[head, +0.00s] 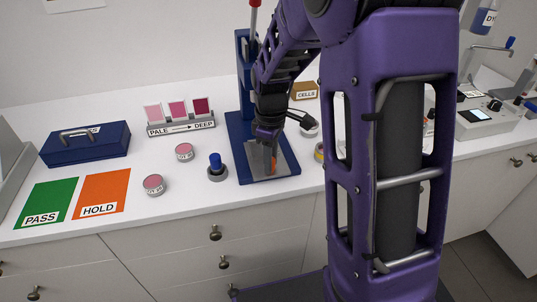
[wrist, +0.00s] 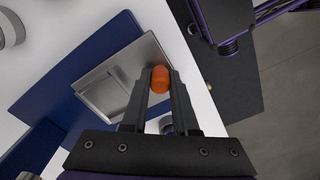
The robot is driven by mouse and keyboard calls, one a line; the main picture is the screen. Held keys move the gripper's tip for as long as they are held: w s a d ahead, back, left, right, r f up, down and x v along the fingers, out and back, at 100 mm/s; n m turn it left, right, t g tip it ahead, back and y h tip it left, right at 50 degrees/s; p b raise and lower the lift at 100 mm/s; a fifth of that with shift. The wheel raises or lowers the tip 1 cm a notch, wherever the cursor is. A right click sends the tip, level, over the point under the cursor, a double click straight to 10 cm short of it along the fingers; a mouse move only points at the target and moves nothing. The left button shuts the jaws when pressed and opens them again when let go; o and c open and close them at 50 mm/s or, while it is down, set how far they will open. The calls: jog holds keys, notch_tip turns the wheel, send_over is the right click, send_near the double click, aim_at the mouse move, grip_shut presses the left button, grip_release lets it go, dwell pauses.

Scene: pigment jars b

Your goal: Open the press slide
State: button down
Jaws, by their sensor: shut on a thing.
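The press is blue, with a blue base (head: 231,129), a blue upright column (head: 243,75) and a red-tipped lever (head: 254,18). Its grey metal slide (head: 285,158) lies on the base; in the wrist view the slide (wrist: 100,92) shows a square recess. An orange knob (wrist: 160,78) stands at the slide's near edge. My gripper (wrist: 158,86) is shut on this knob, with one finger on each side. In the head view my gripper (head: 271,168) points down over the slide. My forearm hides part of the press.
A blue-topped piece (head: 215,163) stands just left of the press. Pink jars (head: 184,152), green PASS (head: 48,202) and orange HOLD (head: 102,192) mats, a blue case (head: 86,143) and a swatch stand (head: 180,127) are further left. A CELLS box (head: 305,90) is behind. The counter's front edge is close.

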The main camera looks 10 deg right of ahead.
jog(key=shift+s, duration=0.2)
jog(key=c, duration=0.7)
grip_release()
jog(key=shift+w, duration=0.1)
notch_tip(320, 180, up, 18)
jog(key=shift+f+p, duration=0.25)
jog(key=shift+p, duration=0.65)
jog(key=shift+w, duration=0.1)
